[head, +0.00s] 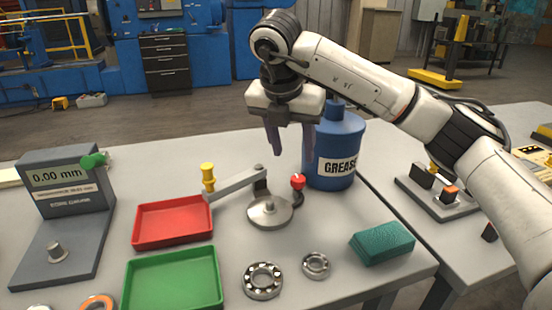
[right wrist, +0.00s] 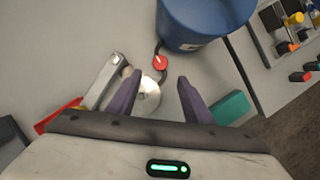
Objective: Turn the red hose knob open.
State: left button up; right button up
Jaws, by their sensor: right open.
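The red knob (head: 298,181) sits on a short dark curved hose beside a round metal rotor stand (head: 270,211). A grey arm with a yellow knob (head: 208,178) reaches left from the stand. In the right wrist view the red knob (right wrist: 160,62) shows beyond the fingertips, roughly between them, with a white mark on its top. My right gripper (head: 290,150) is open and empty, pointing down above the table, over the stand and knob and apart from them. In the right wrist view its purple fingers (right wrist: 160,82) stand wide apart. My left gripper is not in view.
A blue grease container (head: 334,150) stands close behind the red knob. A red tray (head: 172,222), a green tray (head: 172,280), two bearings (head: 263,280) and a teal block (head: 382,242) lie around the stand. A gauge (head: 62,180) stands at left.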

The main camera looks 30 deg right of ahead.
aim_at(298, 179)
jog(key=x, duration=0.9)
jog(key=shift+s, duration=0.1)
jog(key=shift+d+f, duration=0.1)
jog(key=shift+f, duration=0.15)
jog(key=shift+w+f, duration=0.2)
jog(key=c, duration=1.1)
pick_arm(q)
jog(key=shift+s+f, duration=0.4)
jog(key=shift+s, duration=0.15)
pick_arm(e)
jog(key=shift+o, duration=0.2)
